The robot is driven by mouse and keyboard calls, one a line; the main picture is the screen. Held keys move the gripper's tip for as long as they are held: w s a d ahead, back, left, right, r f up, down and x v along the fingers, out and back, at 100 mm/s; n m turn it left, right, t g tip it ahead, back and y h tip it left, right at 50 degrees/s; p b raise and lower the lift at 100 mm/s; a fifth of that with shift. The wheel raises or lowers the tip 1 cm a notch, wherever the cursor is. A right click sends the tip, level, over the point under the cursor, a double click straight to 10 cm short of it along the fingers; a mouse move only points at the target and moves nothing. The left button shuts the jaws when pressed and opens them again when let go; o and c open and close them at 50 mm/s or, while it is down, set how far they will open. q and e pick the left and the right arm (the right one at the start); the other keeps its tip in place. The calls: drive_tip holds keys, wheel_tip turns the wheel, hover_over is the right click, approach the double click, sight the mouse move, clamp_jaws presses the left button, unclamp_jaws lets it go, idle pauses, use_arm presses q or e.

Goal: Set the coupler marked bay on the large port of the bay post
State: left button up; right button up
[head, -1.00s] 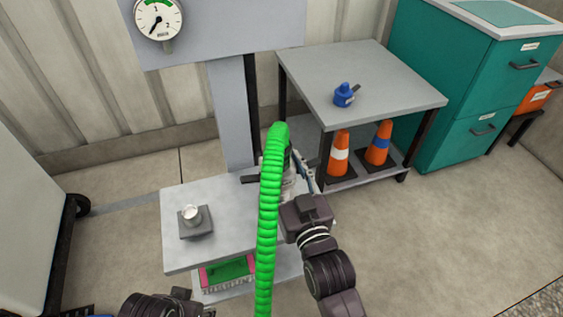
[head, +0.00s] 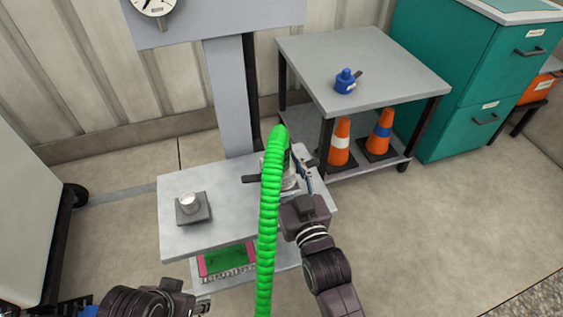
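A thick green hose (head: 268,220) rises from the bottom edge and bends over at its top. Behind its upper end is a pale grey fitting (head: 289,181) with a dark bar to its left, partly hidden by the hose; I read no marking on it. My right gripper (head: 303,173) is beside this fitting, on its right; whether its fingers close on anything is unclear. A short silver port (head: 188,202) stands on a grey square block on the low bench (head: 225,222). A blue coupler-like part (head: 346,82) lies on the grey table. My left gripper (head: 203,307) is at the bottom edge, fingers barely visible.
A grey column (head: 230,95) with a gauge panel (head: 220,18) stands behind the bench. The grey table (head: 385,70) is at the back right, with two orange cones (head: 340,142) on its lower shelf. A teal cabinet (head: 470,80) stands farther right. The floor at right is clear.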

idle(0.3)
drive_tip(key=o, duration=1.7)
drive_tip(key=shift+c, duration=0.2)
drive_tip(key=shift+f, duration=0.15)
drive_tip(key=v, duration=1.2)
